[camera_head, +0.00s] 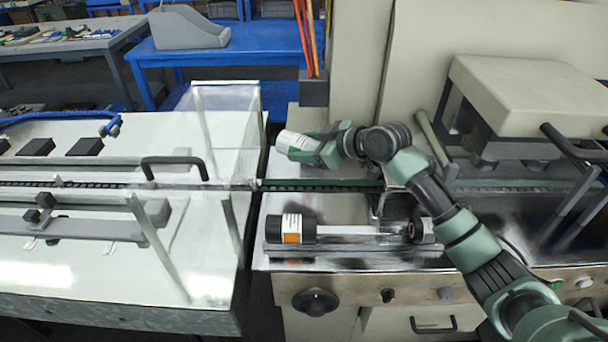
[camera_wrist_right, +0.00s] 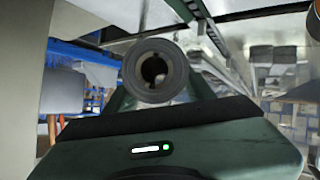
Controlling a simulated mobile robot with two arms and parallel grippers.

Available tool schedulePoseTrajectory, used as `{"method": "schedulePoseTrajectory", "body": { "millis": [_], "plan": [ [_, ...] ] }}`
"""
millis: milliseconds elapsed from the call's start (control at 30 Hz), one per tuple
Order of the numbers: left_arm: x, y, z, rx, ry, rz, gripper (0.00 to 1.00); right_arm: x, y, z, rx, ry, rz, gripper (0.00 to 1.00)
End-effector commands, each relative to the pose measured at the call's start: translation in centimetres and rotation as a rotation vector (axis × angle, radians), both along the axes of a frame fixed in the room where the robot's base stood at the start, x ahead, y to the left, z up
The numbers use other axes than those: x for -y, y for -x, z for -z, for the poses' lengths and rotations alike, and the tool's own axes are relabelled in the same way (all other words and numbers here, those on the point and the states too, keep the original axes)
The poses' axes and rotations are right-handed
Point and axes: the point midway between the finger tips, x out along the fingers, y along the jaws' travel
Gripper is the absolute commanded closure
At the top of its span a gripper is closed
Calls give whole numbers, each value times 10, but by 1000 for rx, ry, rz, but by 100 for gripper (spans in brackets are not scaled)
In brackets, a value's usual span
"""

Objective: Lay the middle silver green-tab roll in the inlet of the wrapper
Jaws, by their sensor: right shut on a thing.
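My right gripper (camera_head: 322,150) is shut on a silver-white roll (camera_head: 294,142) in the head view. It holds the roll over the back part of the machine deck, behind the long dark channel (camera_head: 320,186) that runs to the wrapper. I cannot tell from these views how high the roll is. In the right wrist view, the roll's round grey end with its dark hollow core (camera_wrist_right: 155,70) faces the camera between the green fingers. No green tab can be made out on it. My left gripper is not in view.
A black roll with a white and orange label (camera_head: 292,230) lies in front of the channel, with another dark roll end (camera_head: 416,230) to its right. The wrapper's beige head (camera_head: 530,95) stands at right. A clear guard (camera_head: 225,125) and white conveyor table (camera_head: 110,285) are at left.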

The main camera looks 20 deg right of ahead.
Motion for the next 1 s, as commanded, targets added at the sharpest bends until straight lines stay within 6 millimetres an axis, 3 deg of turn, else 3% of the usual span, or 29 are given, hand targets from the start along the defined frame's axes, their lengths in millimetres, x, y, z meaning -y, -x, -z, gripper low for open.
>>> {"method": "schedulePoseTrajectory", "body": {
  "millis": [133, 367, 600, 1000],
  "plan": [
    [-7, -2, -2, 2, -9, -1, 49, -1, 0, 31, 0, -3, 0, 100],
    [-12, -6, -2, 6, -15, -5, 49, 0, -1, 51, 4, -2, 1, 100],
    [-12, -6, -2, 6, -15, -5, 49, -1, 0, 86, 2, -3, 0, 100],
    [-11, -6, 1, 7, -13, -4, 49, 0, -1, 93, 5, -1, 0, 100]
  ]
}}
